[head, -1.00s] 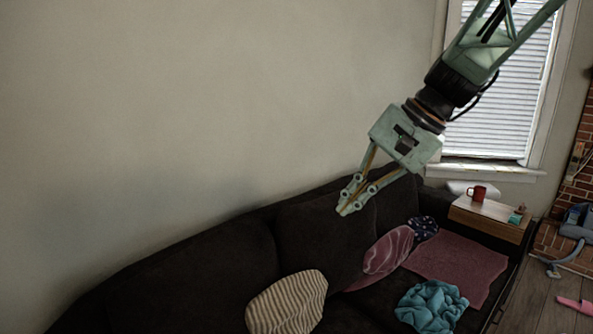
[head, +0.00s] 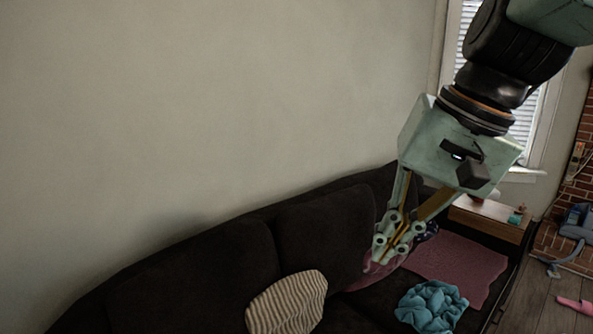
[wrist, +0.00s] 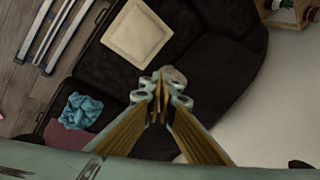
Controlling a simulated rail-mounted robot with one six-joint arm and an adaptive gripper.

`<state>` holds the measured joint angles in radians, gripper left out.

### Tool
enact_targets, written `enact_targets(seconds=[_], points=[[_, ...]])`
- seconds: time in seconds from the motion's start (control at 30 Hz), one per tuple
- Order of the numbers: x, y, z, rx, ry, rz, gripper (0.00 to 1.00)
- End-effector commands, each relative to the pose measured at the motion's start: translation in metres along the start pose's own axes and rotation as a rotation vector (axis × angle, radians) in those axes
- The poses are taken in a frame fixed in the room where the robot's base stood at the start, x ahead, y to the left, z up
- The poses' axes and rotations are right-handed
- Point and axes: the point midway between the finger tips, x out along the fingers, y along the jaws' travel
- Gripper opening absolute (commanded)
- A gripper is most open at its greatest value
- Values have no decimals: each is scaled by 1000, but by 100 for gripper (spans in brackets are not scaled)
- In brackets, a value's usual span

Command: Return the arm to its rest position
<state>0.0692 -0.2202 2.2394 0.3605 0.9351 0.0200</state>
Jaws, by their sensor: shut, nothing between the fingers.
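My gripper (head: 392,250) hangs from the upper right in the head view, fingers pointing down and slightly left. Its fingertips are together with nothing between them. In the head view it is in front of the dark sofa (head: 225,262) and hides most of a pink cushion (head: 375,268). In the wrist view the closed fingertips (wrist: 160,90) appear at the middle, over the sofa (wrist: 210,70). The gripper looks clear of the sofa, though its exact height cannot be told.
A striped cushion (head: 287,303), a blue cloth (head: 430,306) and a pink blanket (head: 460,268) lie on the sofa. A wooden side table (head: 490,218) stands beyond, near the brick fireplace (head: 578,185). A pale square cushion (wrist: 137,33) shows in the wrist view. The wall area at left is free.

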Motion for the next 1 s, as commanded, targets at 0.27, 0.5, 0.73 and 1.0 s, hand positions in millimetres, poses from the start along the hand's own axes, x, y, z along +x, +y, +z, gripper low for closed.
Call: enact_targets(seconds=[0.27, 0.5, 0.73, 1.0], points=[[-13, 24, 44, -83, 34, 62, 0], [-21, 47, 78, -151, 64, 115, 0], [-27, 71, 108, -217, 94, 167, 0], [-31, 97, 139, -286, 128, 223, 0]])
